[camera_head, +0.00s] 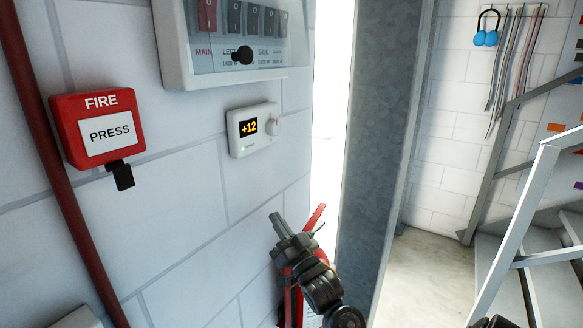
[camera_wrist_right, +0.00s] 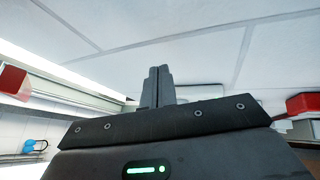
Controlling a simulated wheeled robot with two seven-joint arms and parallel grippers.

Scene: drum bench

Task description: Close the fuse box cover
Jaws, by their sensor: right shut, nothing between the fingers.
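The fuse box (camera_head: 172,45) is on the white wall at the top of the head view, its upper part cut off by the picture edge. A clear cover (camera_head: 285,58) with a black knob (camera_head: 242,55) shows in front of its row of switches. I cannot tell whether the cover lies fully flush. My right gripper (camera_head: 276,220) is below and to the right of the box, apart from it, with its fingers together and empty. The shut fingers also show in the right wrist view (camera_wrist_right: 158,75), against the wall. My left gripper is not in view.
A red fire press box (camera_head: 100,128) is at the left beside a red pipe (camera_head: 60,185). A white thermostat (camera_head: 252,130) reading +12 is below the fuse box. A grey column (camera_head: 375,130) and stairs (camera_head: 540,250) are at the right. A red object (camera_head: 316,216) is partly hidden behind my arm.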

